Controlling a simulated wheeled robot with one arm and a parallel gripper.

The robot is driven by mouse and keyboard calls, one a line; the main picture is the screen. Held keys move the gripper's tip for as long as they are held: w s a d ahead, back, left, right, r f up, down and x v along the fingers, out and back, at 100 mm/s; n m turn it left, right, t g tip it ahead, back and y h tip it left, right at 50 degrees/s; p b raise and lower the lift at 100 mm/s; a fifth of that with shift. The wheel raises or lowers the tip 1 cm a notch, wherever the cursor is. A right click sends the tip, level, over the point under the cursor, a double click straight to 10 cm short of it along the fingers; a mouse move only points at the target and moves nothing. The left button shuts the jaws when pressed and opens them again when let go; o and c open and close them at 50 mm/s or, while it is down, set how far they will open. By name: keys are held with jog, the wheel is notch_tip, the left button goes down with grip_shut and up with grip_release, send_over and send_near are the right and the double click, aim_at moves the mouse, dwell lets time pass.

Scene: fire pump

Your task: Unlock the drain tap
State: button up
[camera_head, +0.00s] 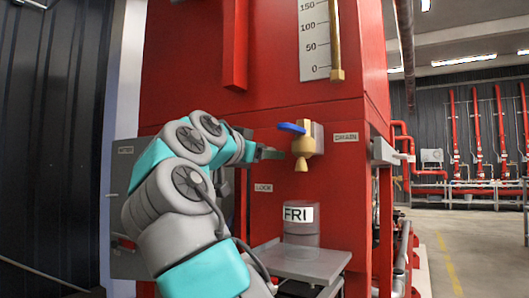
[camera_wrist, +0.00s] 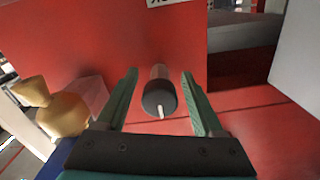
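The brass drain tap (camera_head: 303,147) with its blue lever (camera_head: 290,128) is on the red panel beside the "DRAIN" label (camera_head: 345,137). Its brass body (camera_wrist: 62,112) shows at the left of the wrist view. A dark round lock knob (camera_wrist: 160,97) with a white mark on its face sticks out of the red panel. My gripper (camera_wrist: 160,74) is open, with one finger on each side of the knob and a visible gap to both. In the head view my gripper (camera_head: 270,153) is just left of the tap, above the "LOCK" label (camera_head: 263,188); the knob is hidden there.
A container marked "FRI" (camera_head: 299,225) stands on a grey tray (camera_head: 305,264) below the tap. A level scale (camera_head: 315,45) with a brass tube (camera_head: 337,50) is above. A red vertical bar (camera_head: 235,45) juts out above my arm. Open floor (camera_head: 470,240) lies right.

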grip_shut()
dwell(0.3)
